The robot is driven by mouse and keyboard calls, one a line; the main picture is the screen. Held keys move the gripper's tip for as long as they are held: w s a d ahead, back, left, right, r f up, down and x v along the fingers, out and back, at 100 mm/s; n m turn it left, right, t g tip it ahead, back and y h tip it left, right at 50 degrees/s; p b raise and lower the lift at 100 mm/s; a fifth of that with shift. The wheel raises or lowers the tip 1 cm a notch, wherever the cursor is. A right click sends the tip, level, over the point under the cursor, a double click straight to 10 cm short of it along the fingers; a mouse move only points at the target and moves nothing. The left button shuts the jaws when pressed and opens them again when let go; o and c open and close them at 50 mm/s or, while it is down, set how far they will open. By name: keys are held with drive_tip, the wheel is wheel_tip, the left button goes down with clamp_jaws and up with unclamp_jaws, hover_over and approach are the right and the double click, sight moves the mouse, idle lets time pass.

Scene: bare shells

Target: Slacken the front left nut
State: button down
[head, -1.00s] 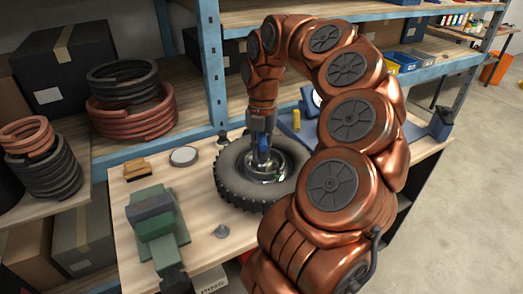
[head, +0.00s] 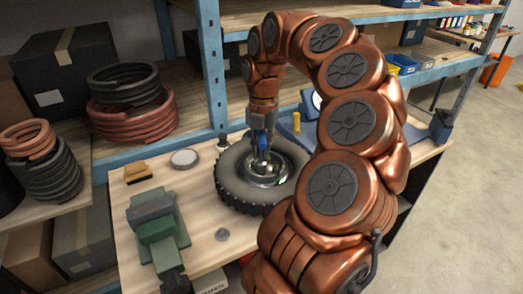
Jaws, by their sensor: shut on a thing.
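A wheel with a black knobbly tyre (head: 232,182) lies flat on the wooden workbench, its shiny metal hub (head: 265,176) facing up. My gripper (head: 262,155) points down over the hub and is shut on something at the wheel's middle. The fingertips and what they hold are too small to make out, and no single nut can be told apart. My copper-coloured arm hides the right part of the wheel.
Blue shelf posts (head: 209,65) rise behind. Coiled hoses (head: 130,100) lie on the left shelf.

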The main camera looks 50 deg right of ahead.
drive_tip(key=shift+r+p, duration=0.95)
drive_tip(key=shift+r, duration=0.8)
